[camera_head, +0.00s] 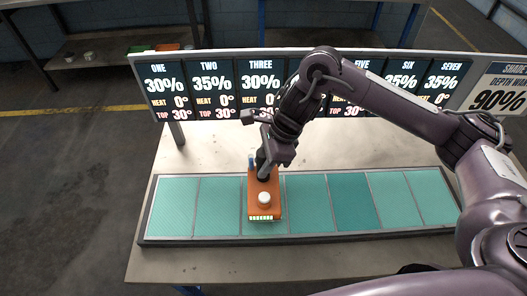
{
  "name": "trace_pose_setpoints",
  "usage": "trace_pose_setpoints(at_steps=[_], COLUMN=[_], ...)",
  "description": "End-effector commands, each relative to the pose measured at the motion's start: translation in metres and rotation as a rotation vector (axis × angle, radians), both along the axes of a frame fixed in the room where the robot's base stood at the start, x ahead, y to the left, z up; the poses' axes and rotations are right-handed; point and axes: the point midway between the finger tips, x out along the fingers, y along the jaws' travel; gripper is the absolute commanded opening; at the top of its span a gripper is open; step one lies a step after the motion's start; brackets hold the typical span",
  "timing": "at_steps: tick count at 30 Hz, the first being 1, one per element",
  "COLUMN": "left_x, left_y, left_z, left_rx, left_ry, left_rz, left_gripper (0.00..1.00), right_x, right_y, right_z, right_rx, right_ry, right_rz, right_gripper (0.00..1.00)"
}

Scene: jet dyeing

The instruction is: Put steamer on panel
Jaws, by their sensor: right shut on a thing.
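The steamer is an orange block (258,207) with a white round knob on top and a lit strip at its front edge. It is over the third teal panel from the left in the long framed tray (150,240). I cannot tell whether it touches the panel. My right gripper (264,174) comes down from above and is shut on the back part of the steamer. The fingertips are partly hidden by the gripper and the steamer. My left gripper is not in view.
A sign board (205,88) with numbered displays stands behind the tray, partly hidden by my right arm. The other teal panels (308,205) are bare. The grey table (215,263) has clear room in front. A shelf (85,55) with small items stands at the back left.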

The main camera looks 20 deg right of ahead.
Motion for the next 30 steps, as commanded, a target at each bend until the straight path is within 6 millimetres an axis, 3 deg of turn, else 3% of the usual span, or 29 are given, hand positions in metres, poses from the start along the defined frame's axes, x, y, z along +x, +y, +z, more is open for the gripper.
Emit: trace_pose_setpoints(at_steps=[5, 13, 25, 26, 30], left_x=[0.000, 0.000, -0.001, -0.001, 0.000], left_y=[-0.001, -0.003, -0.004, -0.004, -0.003], left_z=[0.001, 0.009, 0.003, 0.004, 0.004], left_rx=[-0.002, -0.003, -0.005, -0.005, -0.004], left_ry=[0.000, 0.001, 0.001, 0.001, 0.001], left_rz=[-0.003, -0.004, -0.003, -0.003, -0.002], left_gripper=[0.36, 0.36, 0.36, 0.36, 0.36], right_x=[0.001, 0.001, 0.001, 0.000, 0.000], right_y=[0.001, 0.001, 0.001, 0.000, 0.000], right_z=[-0.008, -0.036, -0.041, -0.042, -0.042], right_rx=[0.005, 0.005, 0.004, 0.000, 0.000], right_ry=[-0.004, -0.003, -0.006, -0.001, -0.001], right_rz=[0.000, -0.001, 0.000, 0.001, 0.000], right_gripper=[0.00, 0.00, 0.00, 0.33, 0.51])
